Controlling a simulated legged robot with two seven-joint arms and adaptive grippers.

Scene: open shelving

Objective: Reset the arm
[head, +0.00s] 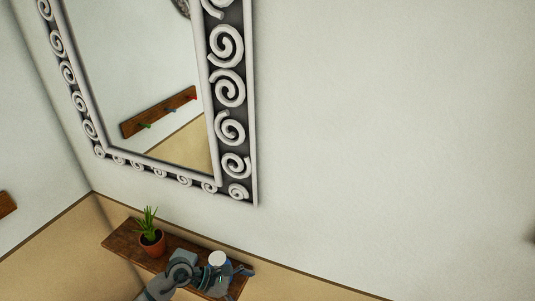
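One of my arms comes in from the lower left at the bottom edge of the head view, so I take it as my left arm. Its gripper (238,272) is over the right end of a small brown wooden shelf (122,242). A thing with a round white top (217,258) is right at the gripper; I cannot tell whether it is held or only behind it. The fingers are small and partly hidden, so their opening is unclear. My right gripper is not in view.
A potted green plant (151,240) stands on the shelf, left of the arm. A mirror with a scrolled frame (232,128) hangs above. The wall to the right is bare.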

